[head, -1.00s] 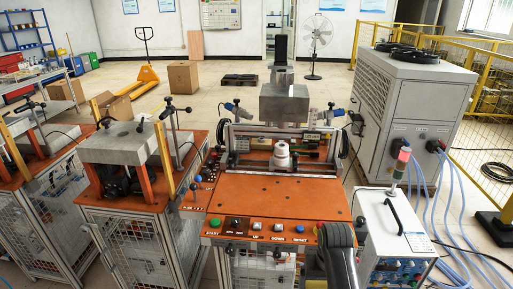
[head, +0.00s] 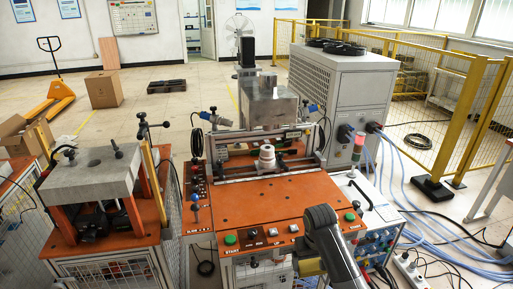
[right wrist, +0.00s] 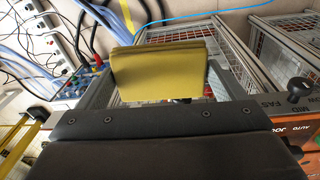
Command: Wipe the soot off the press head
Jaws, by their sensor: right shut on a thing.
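The press head appears to be the grey metal block (head: 268,106) above the orange workbench in the head view. Soot on it cannot be made out. A white round piece (head: 267,156) sits below and in front of the block. My right gripper (right wrist: 160,72) is shut on a folded yellow cloth (right wrist: 158,76) in the right wrist view. In the head view, my right arm rises at bottom centre, with a bit of the yellow cloth (head: 309,267) beside it. That gripper is low in front of the bench, well apart from the press head. My left gripper is not in view.
The orange bench top (head: 255,205) is clear, with buttons (head: 262,235) along its front edge. A grey-topped fixture (head: 93,172) stands at left. A white cabinet (head: 335,105), a yellow fence (head: 455,105) and blue hoses (head: 425,225) are at right.

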